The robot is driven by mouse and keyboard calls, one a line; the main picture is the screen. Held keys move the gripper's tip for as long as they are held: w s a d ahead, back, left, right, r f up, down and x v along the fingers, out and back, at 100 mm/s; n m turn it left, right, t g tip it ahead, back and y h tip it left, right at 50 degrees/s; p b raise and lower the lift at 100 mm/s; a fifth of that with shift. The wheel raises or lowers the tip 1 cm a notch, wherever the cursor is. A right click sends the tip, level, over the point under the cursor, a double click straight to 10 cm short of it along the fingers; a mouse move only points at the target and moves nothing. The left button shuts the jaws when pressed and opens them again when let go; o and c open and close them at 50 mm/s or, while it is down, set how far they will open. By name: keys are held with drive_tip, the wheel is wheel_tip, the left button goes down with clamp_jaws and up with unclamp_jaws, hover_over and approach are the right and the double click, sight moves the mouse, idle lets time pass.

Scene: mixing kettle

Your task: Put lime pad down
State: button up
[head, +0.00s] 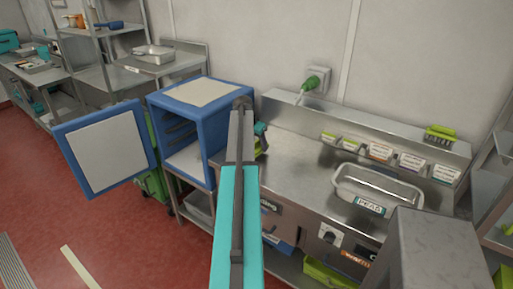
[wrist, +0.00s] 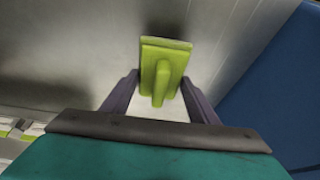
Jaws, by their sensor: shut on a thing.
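The lime pad (wrist: 166,52) is a flat lime-green block with a raised grip on its near face. In the wrist view my gripper (wrist: 160,82) has its two dark fingers on either side of that grip, shut on it. The pad is in front of a grey metal surface; I cannot tell whether it touches it. In the head view my arm hides most of the gripper and pad, near the left end of the steel counter (head: 300,150), beside the blue cabinet.
The blue cabinet (head: 188,97) stands open at the left, its door (head: 105,150) swung out. A steel pan labelled PEAS (head: 375,190) sits on the counter. Several labelled lime-topped holders and a lime brush (head: 440,133) line the back ledge.

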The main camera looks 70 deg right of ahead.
drive_tip(key=shift+f+p, duration=0.35)
drive_tip(key=shift+f, duration=0.75)
drive_tip(key=shift+f, duration=0.2)
drive_tip(key=o, duration=0.9)
drive_tip(key=shift+o, duration=0.2)
drive_tip(key=shift+r, duration=0.25)
drive_tip(key=b+v, duration=0.2)
drive_tip(key=v, duration=1)
drive_tip(key=shift+b, duration=0.4)
